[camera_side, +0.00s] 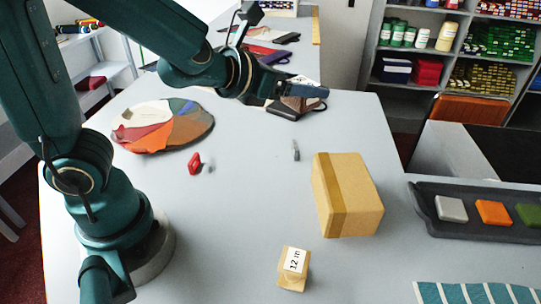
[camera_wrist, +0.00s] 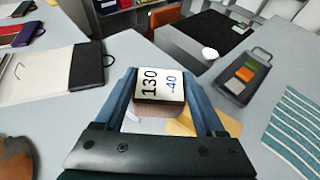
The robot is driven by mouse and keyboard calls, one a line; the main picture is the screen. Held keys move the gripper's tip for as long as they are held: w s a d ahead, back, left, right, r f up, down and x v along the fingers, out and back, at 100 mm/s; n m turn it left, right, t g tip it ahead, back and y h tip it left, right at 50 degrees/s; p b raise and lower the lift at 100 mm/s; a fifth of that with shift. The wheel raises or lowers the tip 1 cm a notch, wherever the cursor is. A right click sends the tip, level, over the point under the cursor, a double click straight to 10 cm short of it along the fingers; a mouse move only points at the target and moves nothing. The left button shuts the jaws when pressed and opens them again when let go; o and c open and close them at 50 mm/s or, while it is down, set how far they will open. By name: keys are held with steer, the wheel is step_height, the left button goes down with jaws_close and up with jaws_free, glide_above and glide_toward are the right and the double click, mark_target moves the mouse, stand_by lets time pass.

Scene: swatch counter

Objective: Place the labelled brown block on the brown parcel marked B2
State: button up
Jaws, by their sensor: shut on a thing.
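My gripper (camera_side: 303,92) is shut on a brown block (camera_side: 299,104), held well above the table. In the wrist view the block (camera_wrist: 160,107) sits between the two blue fingers; its white label reads 130 and -40. A light-brown parcel (camera_side: 365,197) with a tape strip stands on the table, below and to the right of my gripper in the side view. No B2 mark can be read on it. A tan surface partly hidden behind the block and right finger in the wrist view looks like this parcel (camera_wrist: 182,126).
A dark tray (camera_side: 455,229) with grey, orange and green pieces lies right. Table between is clear.

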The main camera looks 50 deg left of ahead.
steer(key=shift+d+r, duration=0.15)
steer(key=shift+r, duration=0.25)
glide_above(346, 178)
step_height(346, 178, down, 7)
steer(key=shift+r, duration=0.1)
steer(key=shift+d+f, duration=0.1)
steer(key=shift+f, duration=1.95)
steer(key=shift+f, duration=0.1)
steer(key=o, duration=1.4)
